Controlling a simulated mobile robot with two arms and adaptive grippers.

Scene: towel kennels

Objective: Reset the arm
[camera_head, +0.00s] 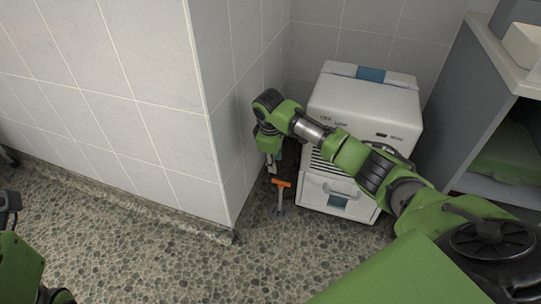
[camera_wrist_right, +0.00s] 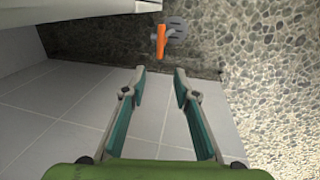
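My right arm reaches from the lower right across the front of a white machine. Its gripper (camera_head: 270,165) points down near the tiled wall corner, above a small orange-handled tool (camera_head: 281,184) that stands on the pebbled floor. In the right wrist view, my right gripper (camera_wrist_right: 160,72) has its two fingers apart with nothing between them. The orange tool (camera_wrist_right: 161,42) shows beyond the fingertips, apart from them. My left arm shows only in part at the lower left edge of the head view; its gripper cannot be made out.
The white machine (camera_head: 365,105) stands close to my right arm, against the back wall. A tiled wall corner (camera_head: 205,90) juts out left of the gripper. A grey shelf unit (camera_head: 470,85) with a green item (camera_head: 508,155) is at right. The pebbled floor (camera_head: 150,255) in front is clear.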

